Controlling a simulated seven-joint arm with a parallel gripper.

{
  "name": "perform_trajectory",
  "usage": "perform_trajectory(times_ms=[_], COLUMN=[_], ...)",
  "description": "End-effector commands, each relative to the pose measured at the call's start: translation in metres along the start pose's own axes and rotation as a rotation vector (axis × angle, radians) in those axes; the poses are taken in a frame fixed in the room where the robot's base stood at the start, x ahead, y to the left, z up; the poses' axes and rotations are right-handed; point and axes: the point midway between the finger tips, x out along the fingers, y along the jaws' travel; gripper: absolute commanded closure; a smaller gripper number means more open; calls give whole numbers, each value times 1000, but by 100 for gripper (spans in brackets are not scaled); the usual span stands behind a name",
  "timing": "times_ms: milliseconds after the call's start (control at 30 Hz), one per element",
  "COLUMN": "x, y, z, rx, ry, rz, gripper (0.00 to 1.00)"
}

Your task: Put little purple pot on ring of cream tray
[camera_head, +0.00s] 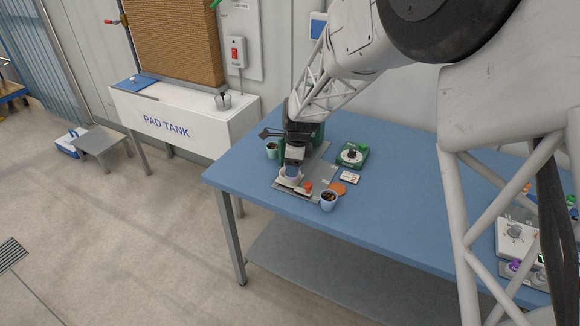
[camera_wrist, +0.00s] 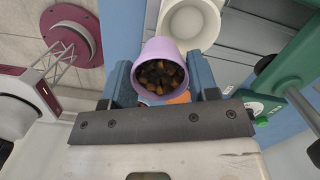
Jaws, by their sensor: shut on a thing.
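The little purple pot (camera_wrist: 160,49) is full of dark and brown bark chips. My gripper (camera_wrist: 160,78) is shut on it, with a blue finger at each side of the pot. A cream round piece with a raised rim (camera_wrist: 191,8), probably the ring of the cream tray, lies just beyond the pot, which covers part of its edge. I cannot tell how far apart they are. In the head view my gripper (camera_head: 292,168) is low over the grey mat on the blue table, and it hides most of the pot and the tray.
A light blue pot (camera_head: 328,203) and an orange disc (camera_head: 338,188) stand to the right of my gripper. A mint pot (camera_head: 271,151) is at its left.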

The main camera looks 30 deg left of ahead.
Motion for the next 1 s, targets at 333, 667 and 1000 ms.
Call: perform_trajectory(times_ms=[333, 667, 1000], x=[3, 3, 20], y=[-26, -27, -35], z=[8, 9, 9], rx=[0, 0, 0], ry=[0, 0, 0], rz=[0, 0, 1], gripper=[68, 68, 68])
